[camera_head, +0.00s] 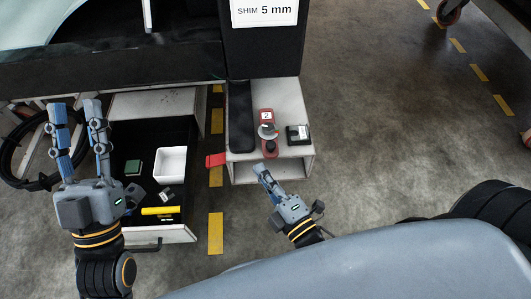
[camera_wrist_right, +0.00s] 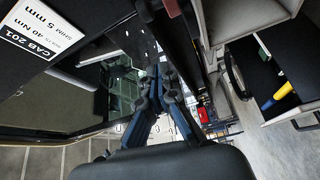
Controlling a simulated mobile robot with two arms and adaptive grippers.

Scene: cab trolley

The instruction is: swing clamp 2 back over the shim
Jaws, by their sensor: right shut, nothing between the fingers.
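Clamp 2 (camera_head: 267,116) is a small red clamp with a white "2" label and a round grey-and-red part below the label. It is on top of the pale trolley bracket (camera_head: 293,94), near its front edge. I cannot tell a separate shim under or beside it. My right gripper (camera_head: 259,168) is shut and empty, just in front of the bracket's front edge and apart from the clamp. It also shows shut in the right wrist view (camera_wrist_right: 161,72).
A black pad (camera_head: 241,115) and a small black block (camera_head: 297,134) flank the clamp. A red tab (camera_head: 215,160) sticks out left of the bracket. The open drawer (camera_head: 181,232) holds a white box (camera_head: 171,163) and a yellow tool (camera_head: 160,211).

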